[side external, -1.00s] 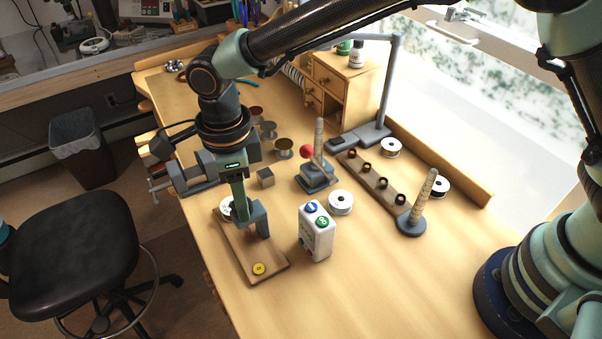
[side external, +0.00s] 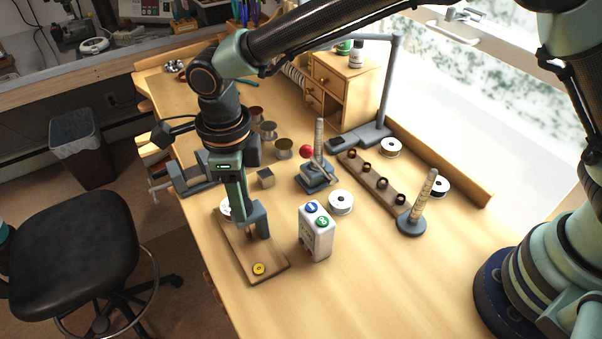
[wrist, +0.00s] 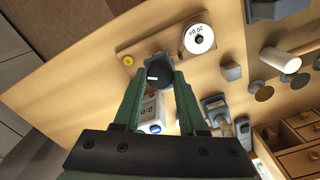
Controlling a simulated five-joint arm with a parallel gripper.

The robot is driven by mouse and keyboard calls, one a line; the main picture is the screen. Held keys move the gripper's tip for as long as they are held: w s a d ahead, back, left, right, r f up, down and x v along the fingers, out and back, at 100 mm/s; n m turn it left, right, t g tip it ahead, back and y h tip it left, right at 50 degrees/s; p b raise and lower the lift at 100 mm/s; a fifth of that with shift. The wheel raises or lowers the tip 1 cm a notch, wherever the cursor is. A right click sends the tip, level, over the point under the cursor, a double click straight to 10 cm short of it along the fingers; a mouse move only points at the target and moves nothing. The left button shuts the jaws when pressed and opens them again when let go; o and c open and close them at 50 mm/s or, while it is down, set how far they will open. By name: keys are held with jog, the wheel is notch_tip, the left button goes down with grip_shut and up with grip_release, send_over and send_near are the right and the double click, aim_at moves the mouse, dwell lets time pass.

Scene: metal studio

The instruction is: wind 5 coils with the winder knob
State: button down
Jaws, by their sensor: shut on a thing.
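My gripper (side external: 240,205) points down over the wooden board (side external: 240,252) at the near left of the bench. In the wrist view my gripper (wrist: 158,80) is shut on a dark round knob (wrist: 158,74) with a white pointer line, one finger at each side. The knob is on a grey stand (side external: 261,225) on the board; in the side view my fingers hide most of it. A white numbered disc (wrist: 200,38) and a yellow button (side external: 259,269) are on the same board. A white box (side external: 317,238) with blue and green round marks stands right of the board.
A small stand with a red ball (side external: 306,151) and upright post is behind the box. A rail with several dark coils (side external: 377,183), a tapered post (side external: 423,200) and white spools (side external: 341,202) lie to the right. A grey cube (side external: 265,178) is behind the board. The front bench is clear.

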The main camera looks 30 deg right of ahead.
jog(key=shift+c, duration=2.3)
grip_release()
notch_tip(320, 180, up, 12)
jog(key=shift+r, duration=0.1)
